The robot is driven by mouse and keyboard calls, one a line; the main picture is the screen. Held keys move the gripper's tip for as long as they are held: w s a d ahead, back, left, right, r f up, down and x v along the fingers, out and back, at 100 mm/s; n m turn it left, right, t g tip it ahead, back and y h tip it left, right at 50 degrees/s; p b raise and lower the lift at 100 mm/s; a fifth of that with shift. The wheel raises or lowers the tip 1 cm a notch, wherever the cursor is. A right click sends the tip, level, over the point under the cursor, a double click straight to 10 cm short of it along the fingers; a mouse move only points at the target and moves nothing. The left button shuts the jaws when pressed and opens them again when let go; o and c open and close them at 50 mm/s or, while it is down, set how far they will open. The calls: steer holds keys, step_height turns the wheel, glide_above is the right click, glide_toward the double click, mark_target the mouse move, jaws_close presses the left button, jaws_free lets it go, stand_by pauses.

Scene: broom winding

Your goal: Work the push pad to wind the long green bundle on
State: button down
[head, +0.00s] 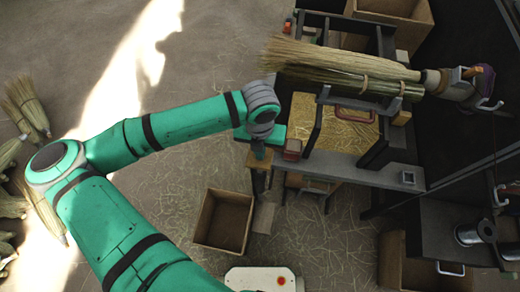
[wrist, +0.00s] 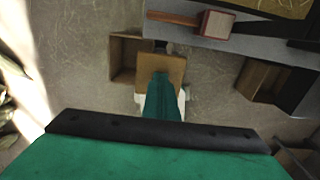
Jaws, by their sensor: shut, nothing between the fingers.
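The long green bundle (head: 345,79) lies across the top of the bench frame in the head view, beside a paler straw bundle (head: 330,55). Its right end meets a grey winding head (head: 450,83). A small red-edged block on a wooden bar, seemingly the push pad (head: 293,148), sits at the bench's left edge; it also shows in the wrist view (wrist: 217,24). My gripper (head: 259,158) is just left of and slightly below this block, apart from it. In the wrist view my gripper (wrist: 161,78) points at a tan board; its fingertips are hard to make out. It is shut and empty.
The tan board (wrist: 176,68) stands close under my gripper. An open cardboard box (head: 223,220) is on the floor below, near a white unit with a red button (head: 262,279). Straw brooms (head: 25,105) lie at far left.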

steer(key=shift+w+f, duration=0.1)
steer(key=shift+f, duration=1.25)
steer(key=shift+a+f, duration=0.1)
steer(key=shift+f, duration=0.5)
steer(key=shift+s+f, duration=0.2)
steer(key=shift+f, duration=1.35)
steer(key=shift+w+r, duration=0.1)
steer(key=shift+r, duration=0.05)
steer(key=shift+r, duration=0.3)
step_height(320, 180, up, 8)
steer(key=shift+f, duration=0.15)
steer(key=shift+r, duration=0.35)
